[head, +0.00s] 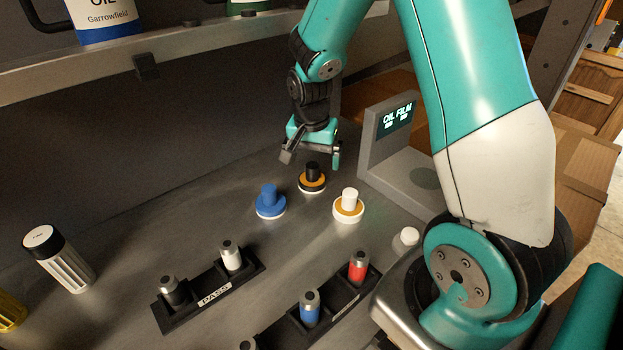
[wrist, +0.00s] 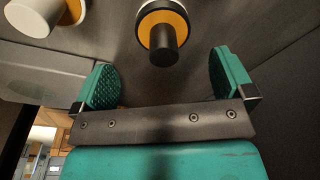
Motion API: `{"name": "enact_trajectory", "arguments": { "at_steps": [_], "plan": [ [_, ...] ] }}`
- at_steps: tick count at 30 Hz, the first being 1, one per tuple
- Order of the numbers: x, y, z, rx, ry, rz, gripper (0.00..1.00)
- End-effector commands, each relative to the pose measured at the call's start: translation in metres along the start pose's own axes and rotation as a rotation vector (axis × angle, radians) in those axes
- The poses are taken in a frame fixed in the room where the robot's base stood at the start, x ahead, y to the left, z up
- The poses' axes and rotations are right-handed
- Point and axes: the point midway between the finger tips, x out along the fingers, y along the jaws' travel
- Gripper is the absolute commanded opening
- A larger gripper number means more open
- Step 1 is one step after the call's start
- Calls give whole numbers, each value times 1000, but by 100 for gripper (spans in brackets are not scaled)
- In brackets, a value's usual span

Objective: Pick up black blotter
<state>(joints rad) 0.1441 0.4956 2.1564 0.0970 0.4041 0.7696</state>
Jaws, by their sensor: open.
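The black blotter (head: 312,177) is a round disc with an orange-yellow layer and an upright black knob. It stands on the metal bench below and beside my gripper (head: 311,158). In the wrist view the black blotter (wrist: 162,32) lies just beyond the jaws, roughly centred between them and apart from both. My gripper (wrist: 164,78) is open and empty, with its two teal pads spread wide. A blue blotter (head: 269,201) stands to the left of the black one, and a white blotter (head: 348,206) to the right; the white blotter (wrist: 42,14) also shows in the wrist view.
An "OIL FILM" display stand (head: 385,140) is close on the right. Black racks (head: 212,290) with small bottles are nearer the front. A black-capped white bottle (head: 58,258) is at left. A shelf (head: 200,42) with cans overhangs the back. Bare bench lies left of the blotters.

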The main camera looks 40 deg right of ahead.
Motion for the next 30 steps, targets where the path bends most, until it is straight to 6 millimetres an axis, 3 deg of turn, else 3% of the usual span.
{"name": "enact_trajectory", "arguments": {
  "at_steps": [13, 22, 23, 30],
  "plan": [
    [57, -4, 0, -7, -3, 1, 100],
    [65, -5, 0, -8, -1, -2, 100],
    [65, -5, 0, -8, -1, -2, 98],
    [65, -5, 0, -8, -1, -2, 46]
  ]
}}
